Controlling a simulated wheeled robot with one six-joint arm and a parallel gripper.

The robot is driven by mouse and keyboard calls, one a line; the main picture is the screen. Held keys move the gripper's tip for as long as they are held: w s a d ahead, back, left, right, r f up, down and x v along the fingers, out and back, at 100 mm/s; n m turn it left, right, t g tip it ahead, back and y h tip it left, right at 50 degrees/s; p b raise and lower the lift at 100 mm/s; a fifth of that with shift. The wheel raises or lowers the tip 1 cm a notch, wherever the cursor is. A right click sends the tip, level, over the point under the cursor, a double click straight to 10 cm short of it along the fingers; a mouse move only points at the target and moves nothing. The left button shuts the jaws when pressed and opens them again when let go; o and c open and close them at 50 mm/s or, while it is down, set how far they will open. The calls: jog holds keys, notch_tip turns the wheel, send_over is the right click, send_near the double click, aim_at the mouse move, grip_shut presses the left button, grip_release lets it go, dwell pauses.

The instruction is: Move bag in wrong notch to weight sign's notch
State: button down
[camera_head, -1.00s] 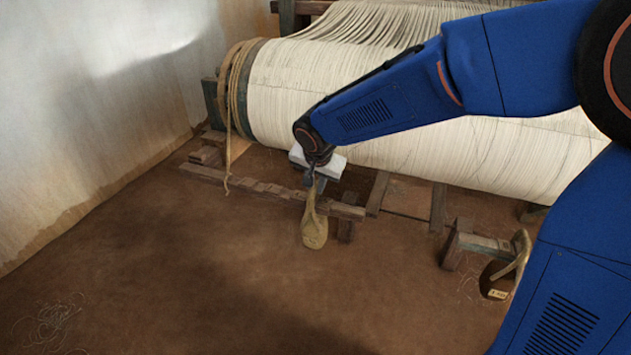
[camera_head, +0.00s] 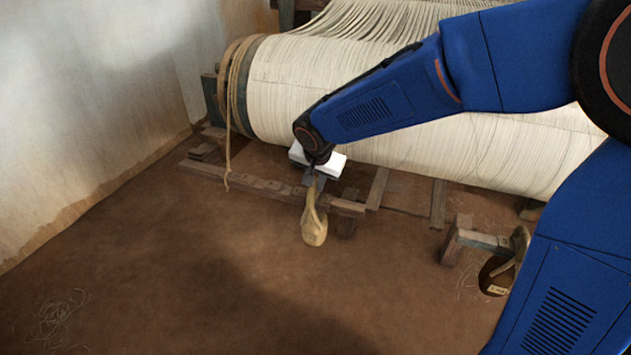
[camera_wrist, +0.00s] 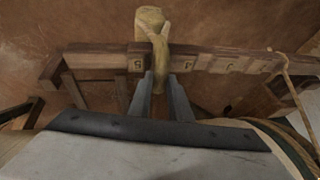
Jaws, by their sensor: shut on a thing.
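The tan bag (camera_head: 314,228) hangs by its loop in front of the notched wooden rail (camera_head: 262,186), near the rail's right end. My gripper (camera_head: 314,178) is shut on the bag's loop above the rail. In the wrist view the two fingers of my gripper (camera_wrist: 166,92) close on the bag (camera_wrist: 151,22), whose body lies beyond the rail (camera_wrist: 205,62). The rail has several pale number signs; one by the bag reads 5 (camera_wrist: 138,65). Whether the loop still rests in a notch is hidden.
The large roll of white warp (camera_head: 400,110) lies behind the rail, with a hanging cord (camera_head: 229,120) at its left end. A wooden stand (camera_head: 484,241) at right has a tan strap (camera_head: 520,245) and a small tag (camera_head: 497,290).

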jog(key=c, duration=1.6)
grip_release()
jog(key=shift+o, duration=0.2)
jog(key=shift+f, duration=0.1)
jog(key=a+v, duration=0.1)
jog(key=v, duration=1.6)
jog(key=s+d+n, duration=0.1)
jog(key=s+d, duration=0.3)
jog(key=d, duration=0.6)
jog(key=s+d+n, duration=0.1)
jog(key=s+d, duration=0.3)
jog(key=d, duration=0.5)
jog(key=s+d+f+n, duration=0.1)
jog(key=s+d+f, duration=0.3)
jog(key=s, duration=0.3)
jog(key=s+d+f+n, duration=0.1)
jog(key=s+d+f, duration=0.3)
jog(key=s+d, duration=0.3)
jog(key=shift+s, duration=0.5)
